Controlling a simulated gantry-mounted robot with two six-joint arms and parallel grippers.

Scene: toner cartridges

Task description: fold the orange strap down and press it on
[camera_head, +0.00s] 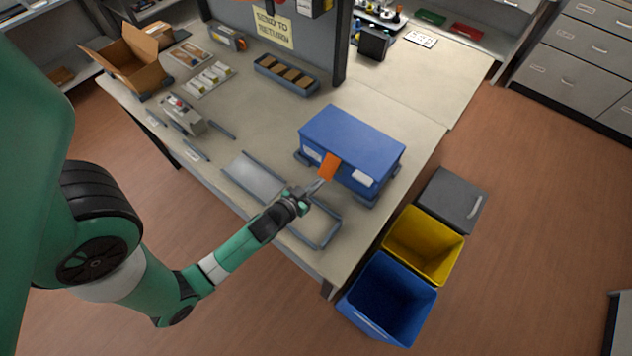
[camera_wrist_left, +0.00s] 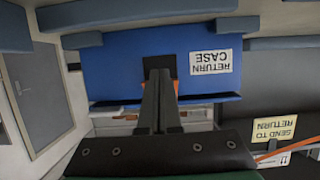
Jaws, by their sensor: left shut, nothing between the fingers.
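The orange strap (camera_head: 329,166) hangs over the top front edge of the blue case (camera_head: 352,138), sloping outward in front of it. My left gripper (camera_head: 318,186) is shut and empty, at the front of the case just by the strap's lower end. In the left wrist view, the shut fingers (camera_wrist_left: 158,75) point at the case's blue front face (camera_wrist_left: 115,65), over a dark square patch. Only a sliver of the orange strap (camera_wrist_left: 174,118) shows behind the fingers there. I cannot tell whether the fingertips touch the strap. My right gripper is not in view.
A white label (camera_wrist_left: 210,62) reading "RETURN CASE" is on the case front. A grey frame (camera_head: 325,238) lies on the bench below my left gripper. Yellow (camera_head: 425,245) and blue bins (camera_head: 390,300) stand beside the bench's right edge. Bench behind the case is clear.

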